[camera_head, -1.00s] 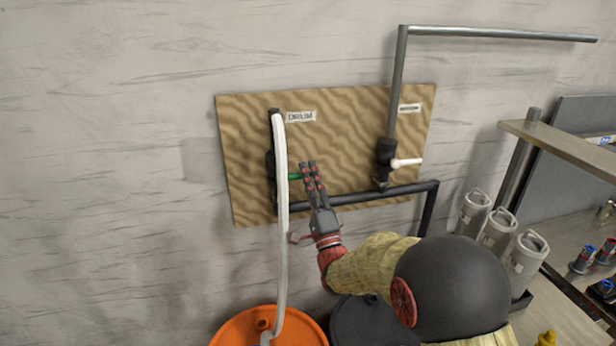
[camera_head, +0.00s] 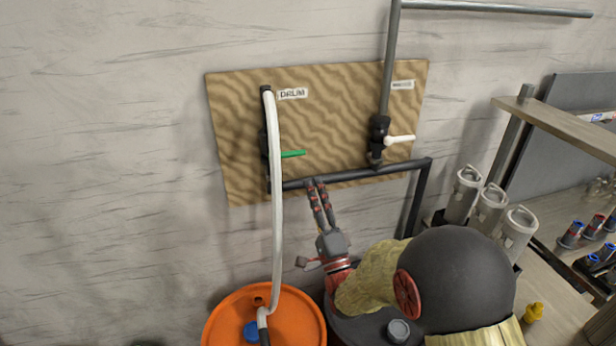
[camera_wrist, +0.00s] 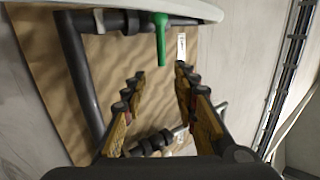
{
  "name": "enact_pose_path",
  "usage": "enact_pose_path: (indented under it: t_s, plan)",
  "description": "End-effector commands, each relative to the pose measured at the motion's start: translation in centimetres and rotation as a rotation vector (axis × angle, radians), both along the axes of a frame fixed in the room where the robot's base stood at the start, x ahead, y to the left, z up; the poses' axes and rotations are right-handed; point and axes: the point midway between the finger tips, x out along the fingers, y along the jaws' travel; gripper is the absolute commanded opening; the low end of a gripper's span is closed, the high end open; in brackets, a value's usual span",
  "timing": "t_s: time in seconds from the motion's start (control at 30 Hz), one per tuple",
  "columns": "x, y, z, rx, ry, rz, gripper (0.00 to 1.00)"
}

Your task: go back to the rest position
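My gripper (camera_head: 314,183) is below the green valve handle (camera_head: 293,154) in the head view, near the black pipe (camera_head: 350,177). In the wrist view my gripper (camera_wrist: 160,78) has its two fingers spread apart with nothing between them. The green handle (camera_wrist: 161,38) is beyond the fingertips there, apart from them. In the head view the handle points right from its valve, which is partly hidden by a white hose (camera_head: 277,200).
A wooden board (camera_head: 330,115) on the wall carries a DRUM label and a second valve with a white handle (camera_head: 400,139). The hose runs down to an orange drum (camera_head: 225,315). Grey canisters (camera_head: 490,205) and a shelf (camera_head: 560,130) stand at the right.

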Motion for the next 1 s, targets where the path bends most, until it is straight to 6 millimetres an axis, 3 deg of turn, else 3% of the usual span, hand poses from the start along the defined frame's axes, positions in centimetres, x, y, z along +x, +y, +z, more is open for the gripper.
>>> enact_pose_path:
  t_s: [0.2,0.6,0.73,0.9,1.0]
  plan:
    - [-0.8,-0.2,-0.5,0.000,-0.001,0.000,0.29]
    - [-0.3,-0.1,-1.2,-0.068,0.012,-0.042,0.29]
    - [1.7,0.1,-5.3,-0.235,0.144,-0.113,0.29]
    - [2.8,-0.1,-14.3,-0.547,0.415,-0.172,0.29]
    - [2.2,-0.6,-18.2,-0.736,0.558,-0.172,0.29]
